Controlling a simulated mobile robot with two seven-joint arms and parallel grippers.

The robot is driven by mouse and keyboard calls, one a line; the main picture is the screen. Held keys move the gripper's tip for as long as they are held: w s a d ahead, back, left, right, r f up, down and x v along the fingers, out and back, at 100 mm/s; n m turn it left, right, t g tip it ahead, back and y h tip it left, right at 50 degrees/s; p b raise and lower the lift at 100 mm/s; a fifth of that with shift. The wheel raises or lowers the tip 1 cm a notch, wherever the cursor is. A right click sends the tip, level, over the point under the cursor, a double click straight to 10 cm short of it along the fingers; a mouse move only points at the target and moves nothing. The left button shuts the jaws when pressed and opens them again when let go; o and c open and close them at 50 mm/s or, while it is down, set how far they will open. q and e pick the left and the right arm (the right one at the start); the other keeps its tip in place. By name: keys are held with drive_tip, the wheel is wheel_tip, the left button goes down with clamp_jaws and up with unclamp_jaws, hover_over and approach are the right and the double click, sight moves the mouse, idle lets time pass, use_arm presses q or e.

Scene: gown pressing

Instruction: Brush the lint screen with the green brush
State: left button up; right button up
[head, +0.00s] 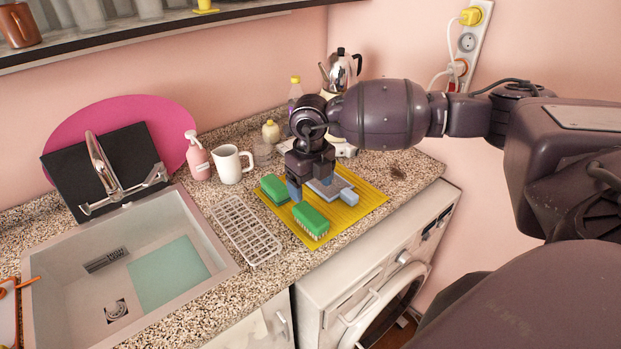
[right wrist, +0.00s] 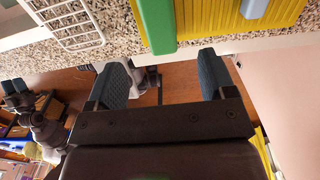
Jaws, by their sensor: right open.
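A green brush (head: 311,219) with pale bristles lies near the front edge of the yellow mat (head: 368,197). A second green block-like piece (head: 272,189) lies at the mat's left edge; I cannot tell if it has bristles. A flat grey piece, perhaps the lint screen (head: 343,186), lies on the mat, partly hidden by my right gripper (head: 310,187). A pale blue block (head: 349,197) lies by it. My right gripper is open above the mat, behind the front brush. The right wrist view shows its empty jaws (right wrist: 165,82) and a green piece (right wrist: 157,24) beyond them.
A white wire rack (head: 245,229) lies between the mat and the sink (head: 215,245). A white mug (head: 229,165), a pink pump bottle (head: 196,160) and a metal kettle (head: 340,72) stand behind. The washing machine (head: 335,288) is under the counter.

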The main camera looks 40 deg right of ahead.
sight(311, 214)
wheel_tip(311, 214, down, 10)
drive_tip(key=shift+r+p, duration=0.2)
drive_tip(key=shift+p, duration=0.15)
drive_tip(key=shift+c, duration=0.2)
drive_tip(key=c, duration=1)
drive_tip(key=shift+r, duration=0.2)
drive_tip(key=shift+r+p, duration=0.75)
drive_tip(key=shift+r, duration=0.25)
drive_tip(key=shift+r+p, duration=0.95)
drive_tip(key=shift+r, duration=0.9)
